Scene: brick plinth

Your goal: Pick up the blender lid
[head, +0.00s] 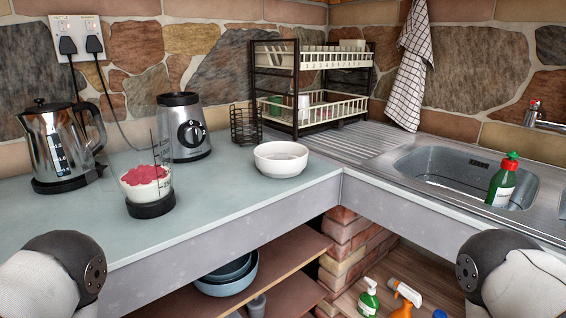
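A clear blender jug (147,183) with white and pink contents stands upright on the left counter. A black round piece (151,207) is at its bottom; I cannot tell whether this is the lid or the jug's own base. The silver and black blender motor unit (184,128) with a round knob stands behind the jug. No separate lid can be made out. Only parts of my arms show in the lower left and lower right corners. Neither gripper is in view.
A kettle (58,145) stands left of the jug. A white bowl (281,158), wire holder (245,124) and dish rack (311,85) stand to the right. A green bottle (502,181) is at the sink (440,168). The counter front (225,205) is clear.

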